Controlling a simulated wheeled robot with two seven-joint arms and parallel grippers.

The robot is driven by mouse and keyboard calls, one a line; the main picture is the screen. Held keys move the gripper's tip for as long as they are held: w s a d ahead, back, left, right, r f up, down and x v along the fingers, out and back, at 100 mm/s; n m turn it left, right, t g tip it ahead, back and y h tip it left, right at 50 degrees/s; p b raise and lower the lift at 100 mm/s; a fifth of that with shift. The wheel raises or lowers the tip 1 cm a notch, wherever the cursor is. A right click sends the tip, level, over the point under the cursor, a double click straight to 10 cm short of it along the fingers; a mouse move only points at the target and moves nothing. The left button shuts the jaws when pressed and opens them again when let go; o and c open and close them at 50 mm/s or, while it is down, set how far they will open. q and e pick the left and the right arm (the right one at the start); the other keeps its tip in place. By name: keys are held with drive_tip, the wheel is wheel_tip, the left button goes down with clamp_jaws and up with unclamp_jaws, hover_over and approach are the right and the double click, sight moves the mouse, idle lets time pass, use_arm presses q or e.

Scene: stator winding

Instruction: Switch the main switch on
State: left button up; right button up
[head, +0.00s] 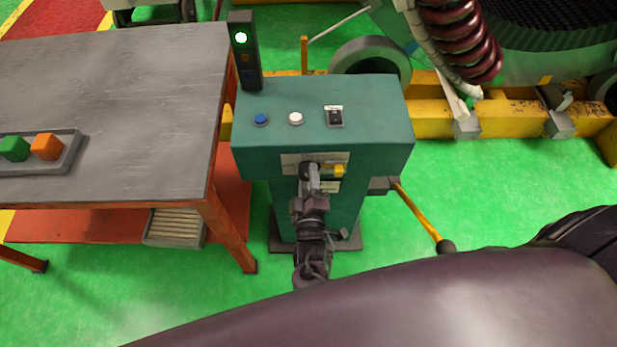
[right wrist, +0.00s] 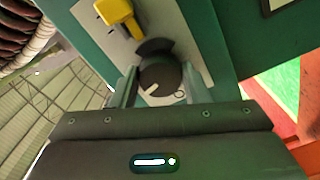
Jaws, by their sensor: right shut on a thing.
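The main switch, a round dark knob (right wrist: 160,78) with a white pointer line, sits on a pale plate (right wrist: 158,18) on the front of the green cabinet (head: 380,110). My right gripper (head: 313,178) reaches the plate from the front and is shut on the knob, one finger on each side in the right wrist view. The pointer line slants in that view; I cannot read the plate's markings. A yellow handle (right wrist: 118,12) is beside the knob; it also shows in the head view (head: 340,170). My left gripper is not in view.
The cabinet top has a blue button (head: 260,119), a white button (head: 296,118) and a small black switch (head: 335,117). A signal tower (head: 245,60) shows a lit green lamp. A grey table (head: 120,110) stands close at left. A yellow lever (head: 415,212) sticks out at right.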

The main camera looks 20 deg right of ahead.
drive_tip(key=shift+m, duration=1.3)
drive_tip(key=o, duration=1)
drive_tip(key=shift+c, duration=0.2)
drive_tip(key=v, duration=0.7)
drive_tip(key=shift+s+a+b, duration=0.2)
drive_tip(key=shift+s+b, duration=0.15)
drive_tip(key=shift+b, duration=0.1)
